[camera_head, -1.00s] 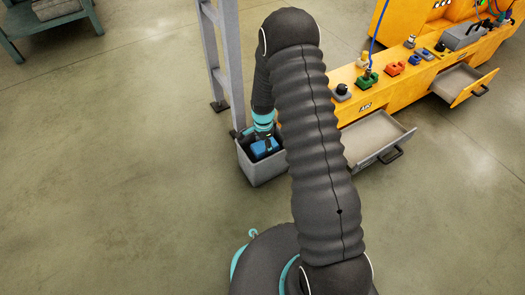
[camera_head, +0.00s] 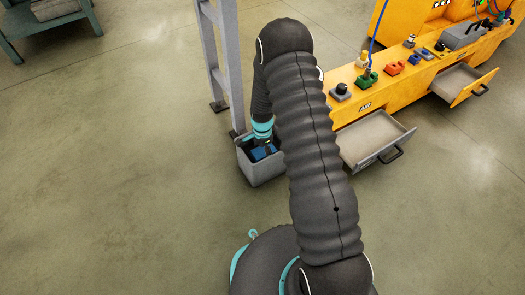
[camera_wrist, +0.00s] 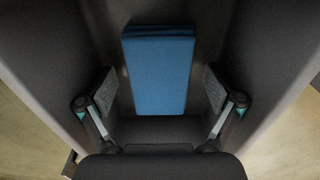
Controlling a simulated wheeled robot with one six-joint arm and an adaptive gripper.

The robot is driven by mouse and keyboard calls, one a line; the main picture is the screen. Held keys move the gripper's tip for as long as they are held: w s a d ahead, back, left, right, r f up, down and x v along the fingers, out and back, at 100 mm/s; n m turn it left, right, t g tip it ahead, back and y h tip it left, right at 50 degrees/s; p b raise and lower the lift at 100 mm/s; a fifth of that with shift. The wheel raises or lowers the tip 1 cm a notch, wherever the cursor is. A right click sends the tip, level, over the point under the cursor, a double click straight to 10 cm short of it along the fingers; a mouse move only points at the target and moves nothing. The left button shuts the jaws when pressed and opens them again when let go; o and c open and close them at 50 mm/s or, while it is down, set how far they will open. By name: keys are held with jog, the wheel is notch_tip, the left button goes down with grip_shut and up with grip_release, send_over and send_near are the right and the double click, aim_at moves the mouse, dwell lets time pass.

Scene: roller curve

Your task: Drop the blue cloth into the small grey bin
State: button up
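The blue cloth (camera_wrist: 158,72) is a folded rectangular block inside the small grey bin (camera_head: 262,172). In the head view the cloth (camera_head: 259,153) shows just below my gripper (camera_head: 265,142). In the wrist view my gripper (camera_wrist: 160,88) reaches down into the bin, with its two fingers spread on either side of the cloth. A dark gap shows between each finger pad and the cloth, so it is open and not holding it. The bin's walls (camera_wrist: 268,75) surround the fingers and the cloth.
A grey frame post (camera_head: 230,85) stands right beside the bin at its back left. A yellow workbench (camera_head: 400,95) with open drawers (camera_head: 372,138) lies to the right. The floor (camera_head: 120,180) to the left is clear.

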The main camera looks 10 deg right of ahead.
jog(key=shift+r, duration=0.1)
notch_tip(320, 180, up, 12)
jog(key=p, duration=0.2)
notch_tip(320, 180, up, 12)
jog(key=n+t, duration=0.1)
jog(key=n, duration=0.2)
send_over(262, 151)
jog(key=s, duration=0.2)
jog(key=s+r+n+t, duration=0.1)
jog(key=s+r+n, duration=0.15)
jog(key=r, duration=0.35)
jog(key=s+r+n, duration=0.1)
jog(key=s+r, duration=0.3)
jog(key=r, duration=0.2)
jog(key=s+r+n+t, duration=0.1)
jog(key=s+r+n, duration=0.3)
jog(key=s, duration=0.7)
jog(key=s+r+n+t, duration=0.2)
jog(key=s+r+n, duration=0.2)
jog(key=s+r, duration=0.4)
jog(key=shift+s+d+t, duration=0.25)
jog(key=shift+s+t, duration=0.05)
jog(key=shift+s, duration=1.25)
